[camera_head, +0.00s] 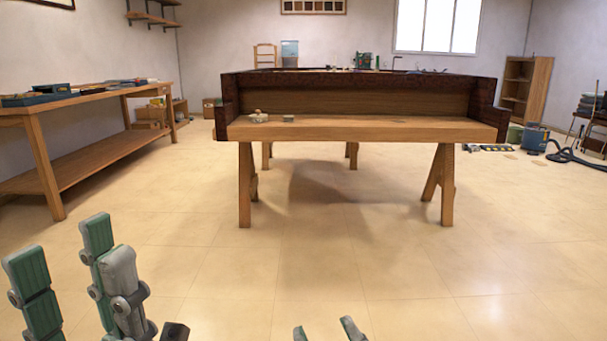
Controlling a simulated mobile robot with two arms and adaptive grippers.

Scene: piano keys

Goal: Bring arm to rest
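My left gripper (75,262) is at the lower left, above the floor, with green and grey fingers pointing up. Its fingers stand apart with nothing between them. Of my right gripper (325,329) only grey-green fingertips show at the bottom edge, apart and with nothing seen between them; the rest is cut off. The piano case (345,82), dark wood with a lighter wooden front ledge (370,130), stands on wooden trestles ahead. Both grippers are well short of it and touch nothing visible. No keys can be made out on it.
Small blocks (259,117) lie on the ledge's left part. A long wooden workbench (95,160) with tools stands along the left wall. A blue vacuum (535,138) with a hose and a wooden shelf (526,88) are at the back right. The tiled floor (330,255) before the piano is clear.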

